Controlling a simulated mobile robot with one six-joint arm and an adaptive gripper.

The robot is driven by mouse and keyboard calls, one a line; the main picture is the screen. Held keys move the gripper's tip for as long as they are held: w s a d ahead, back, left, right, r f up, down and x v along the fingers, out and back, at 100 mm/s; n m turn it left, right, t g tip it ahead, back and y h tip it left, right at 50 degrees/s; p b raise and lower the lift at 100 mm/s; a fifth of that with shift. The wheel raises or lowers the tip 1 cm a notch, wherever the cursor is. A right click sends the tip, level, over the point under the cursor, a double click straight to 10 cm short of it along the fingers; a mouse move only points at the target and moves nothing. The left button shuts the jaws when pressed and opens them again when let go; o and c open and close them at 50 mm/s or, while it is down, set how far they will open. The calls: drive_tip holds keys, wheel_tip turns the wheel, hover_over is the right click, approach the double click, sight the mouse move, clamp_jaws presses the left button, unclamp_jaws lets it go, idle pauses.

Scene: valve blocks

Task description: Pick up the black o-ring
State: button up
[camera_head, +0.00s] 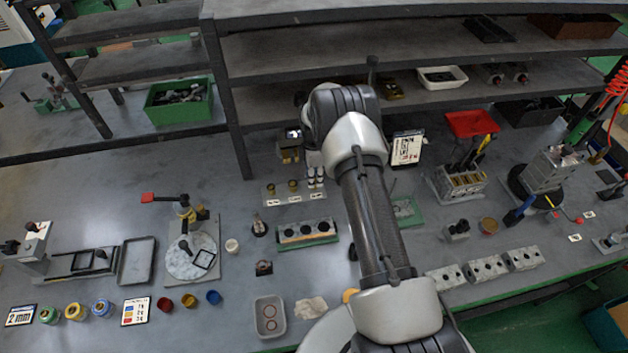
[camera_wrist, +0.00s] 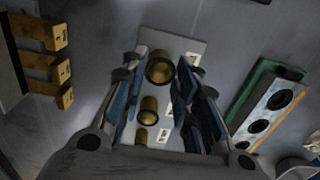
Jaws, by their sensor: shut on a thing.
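My gripper (camera_wrist: 161,62) has its two blue-padded fingers on either side of the largest brass fitting (camera_wrist: 160,77), with the fingertips close against it. This fitting stands in line with two smaller brass fittings (camera_wrist: 148,108) on a grey labelled plate (camera_wrist: 195,47). In the head view the plate (camera_head: 279,201) lies left of my arm, with my fingertips (camera_head: 316,176) over its right end. I cannot make out a black o-ring at my fingertips. Two reddish rings lie in a small grey tray (camera_head: 258,321) at the front.
Yellow labelled blocks (camera_wrist: 50,68) stand close on the left of my gripper in the wrist view. A green tray (camera_wrist: 247,88) with a bored grey block (camera_wrist: 272,109) lies on the right. Shelves (camera_head: 440,52) rise behind the bench.

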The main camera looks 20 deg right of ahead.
drive_tip(key=shift+r, duration=0.1)
idle(0.3)
drive_tip(key=shift+r+p, duration=0.2)
drive_tip(key=shift+p, duration=0.3)
wheel_tip(320, 180, up, 20)
drive_tip(key=p, duration=0.2)
drive_tip(key=shift+p, duration=0.35)
drive_tip(key=shift+o, duration=0.3)
